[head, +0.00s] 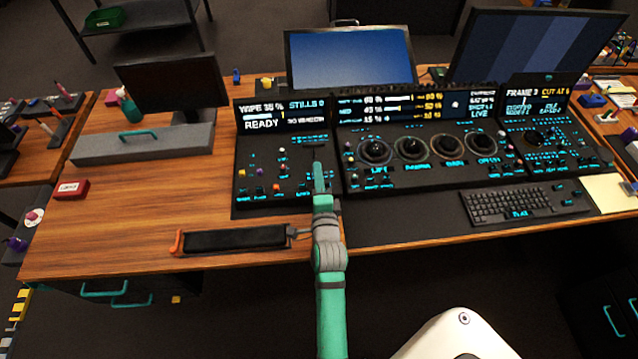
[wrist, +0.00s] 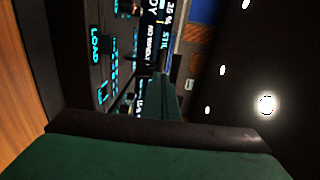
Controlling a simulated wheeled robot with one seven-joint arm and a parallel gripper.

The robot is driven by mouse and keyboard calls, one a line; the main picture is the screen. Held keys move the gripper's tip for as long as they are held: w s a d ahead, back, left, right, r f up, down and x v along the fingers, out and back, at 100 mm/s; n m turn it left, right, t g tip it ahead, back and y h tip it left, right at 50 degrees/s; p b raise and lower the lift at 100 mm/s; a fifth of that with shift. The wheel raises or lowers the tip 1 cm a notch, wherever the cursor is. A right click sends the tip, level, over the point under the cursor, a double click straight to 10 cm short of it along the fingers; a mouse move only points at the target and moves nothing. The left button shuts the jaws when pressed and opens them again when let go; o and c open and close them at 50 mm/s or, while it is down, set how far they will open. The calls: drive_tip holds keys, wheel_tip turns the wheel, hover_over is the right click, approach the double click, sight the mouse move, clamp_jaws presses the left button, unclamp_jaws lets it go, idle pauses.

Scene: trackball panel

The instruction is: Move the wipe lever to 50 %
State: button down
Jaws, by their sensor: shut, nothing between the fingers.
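The left control panel (head: 262,190) is dark, with small knobs and cyan markings. Its screen (head: 281,117) shows a WIPE reading in the thirties of percent, the last digit blurred, with READY below. My gripper (head: 318,166) is over the right side of this panel, its green fingers together and pointing away from me. I cannot clearly make out the wipe lever; the gripper covers that part of the panel. In the wrist view, the green fingers (wrist: 166,92) reach towards the panel, with the sideways screen text (wrist: 158,30) beyond. Contact with the lever cannot be told.
The middle panel (head: 420,168) with several round trackballs stands just right of my gripper. A keyboard (head: 523,205) lies further right. A black padded rest (head: 235,239) lies at the desk's front edge. Bare wood (head: 130,215) is free at left.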

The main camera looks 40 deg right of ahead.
sight(314, 145)
drive_tip(key=x, duration=0.6)
drive_tip(key=shift+w+d, duration=0.1)
drive_tip(key=shift+w, duration=0.2)
drive_tip(key=shift+w+d, duration=0.1)
drive_tip(key=shift+w+d+r, duration=0.25)
drive_tip(key=shift+w+d, duration=0.25)
drive_tip(key=shift+w, duration=0.35)
drive_tip(key=shift+s+a, duration=0.1)
